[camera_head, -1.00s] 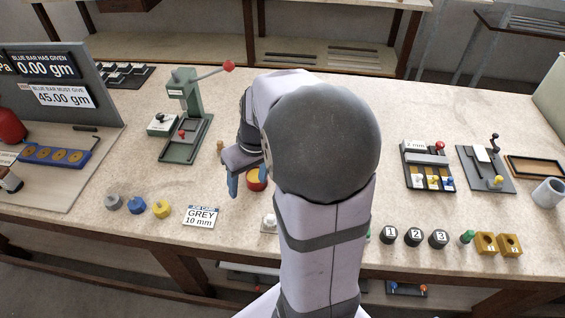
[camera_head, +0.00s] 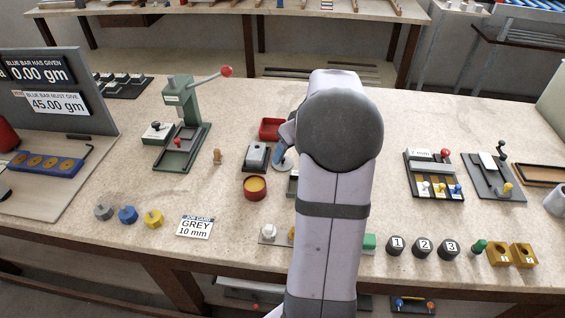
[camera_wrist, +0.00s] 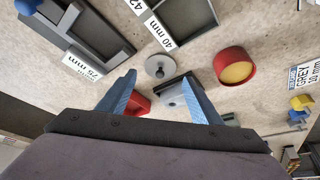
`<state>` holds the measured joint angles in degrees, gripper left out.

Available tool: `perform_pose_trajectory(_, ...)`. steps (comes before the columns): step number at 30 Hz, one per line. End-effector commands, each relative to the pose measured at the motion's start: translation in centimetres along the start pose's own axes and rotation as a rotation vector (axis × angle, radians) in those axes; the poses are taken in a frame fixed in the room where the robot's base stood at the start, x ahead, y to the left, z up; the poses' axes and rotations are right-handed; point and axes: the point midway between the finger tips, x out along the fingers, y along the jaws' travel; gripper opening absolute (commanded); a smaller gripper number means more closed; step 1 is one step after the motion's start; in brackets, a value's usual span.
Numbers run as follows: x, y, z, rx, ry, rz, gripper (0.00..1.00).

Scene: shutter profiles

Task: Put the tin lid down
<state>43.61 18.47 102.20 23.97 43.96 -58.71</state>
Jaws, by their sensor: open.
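The tin lid (camera_wrist: 158,67) is a round grey disc with a small knob in its middle. In the wrist view it lies flat, apparently on the bench, just beyond my fingertips. In the head view the lid (camera_head: 282,161) is partly hidden by my finger and arm. My gripper (camera_wrist: 157,79) is open, its two blue fingers spread to either side of the lid's knob with a gap. The red tin (camera_head: 254,188) stands uncovered with yellow contents showing; it is also to the right in the wrist view (camera_wrist: 235,68).
A small dark block with a grey top (camera_head: 257,156) stands close to the lid and tin, with a red tray (camera_head: 271,128) behind it. A green press (camera_head: 183,130) stands farther left.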

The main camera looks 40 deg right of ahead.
Motion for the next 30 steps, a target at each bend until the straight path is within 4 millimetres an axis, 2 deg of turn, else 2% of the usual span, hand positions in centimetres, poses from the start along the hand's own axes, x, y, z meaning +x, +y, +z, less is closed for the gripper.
perform_pose_trajectory(5,0.7,-0.1,-0.1,0.000,-0.001,-0.001,0.59)
perform_pose_trajectory(15,4.5,-0.1,-0.3,-0.002,-0.001,-0.002,0.59)
perform_pose_trajectory(25,5.2,-0.1,-0.3,-0.002,0.002,0.000,0.59)
perform_pose_trajectory(26,5.2,-0.1,-0.3,-0.002,0.002,0.000,0.57)
perform_pose_trajectory(29,5.2,-0.1,-0.3,-0.002,0.002,0.000,0.33)
perform_pose_trajectory(30,5.2,-0.1,-0.3,-0.002,0.002,0.000,0.29)
